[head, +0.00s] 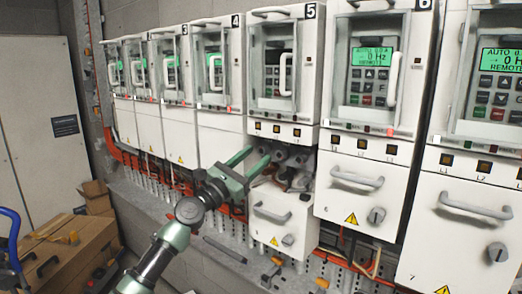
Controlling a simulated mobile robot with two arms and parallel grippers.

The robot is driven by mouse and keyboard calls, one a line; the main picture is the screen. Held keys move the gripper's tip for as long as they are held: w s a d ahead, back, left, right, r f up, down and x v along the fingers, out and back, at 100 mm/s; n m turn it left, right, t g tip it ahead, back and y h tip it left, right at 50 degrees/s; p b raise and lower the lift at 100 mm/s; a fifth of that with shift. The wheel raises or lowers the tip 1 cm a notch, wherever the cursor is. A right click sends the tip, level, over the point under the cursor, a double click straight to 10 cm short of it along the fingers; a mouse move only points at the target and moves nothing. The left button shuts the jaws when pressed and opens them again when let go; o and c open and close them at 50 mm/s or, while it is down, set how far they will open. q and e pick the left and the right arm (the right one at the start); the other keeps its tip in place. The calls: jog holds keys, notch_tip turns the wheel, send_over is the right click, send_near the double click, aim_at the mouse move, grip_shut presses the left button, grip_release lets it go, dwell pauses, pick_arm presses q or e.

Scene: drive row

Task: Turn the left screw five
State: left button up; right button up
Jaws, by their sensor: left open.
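Drive cabinet five (285,62) stands in the middle of the row, with the number 5 at its top and a dark display. Its lower white cover (271,212) sits lower than those beside it. An opening (295,165) shows between the upper part and this cover, with wiring or terminals inside. The left screw of five cannot be made out. My left gripper (258,157) is open and empty. Its two green fingers point up and right at the left side of the opening. Whether they touch anything cannot be told. My right gripper is not in view.
Cabinet six (378,70), with a lit green display, stands close at the right, and cabinet four (217,70) at the left. Orange cables (135,160) run below the row. Cardboard boxes (65,255) and a blue tubular object (14,240) are at lower left.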

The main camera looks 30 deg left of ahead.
aim_at(264, 150)
pick_arm(q)
jog(key=shift+x, duration=1.3)
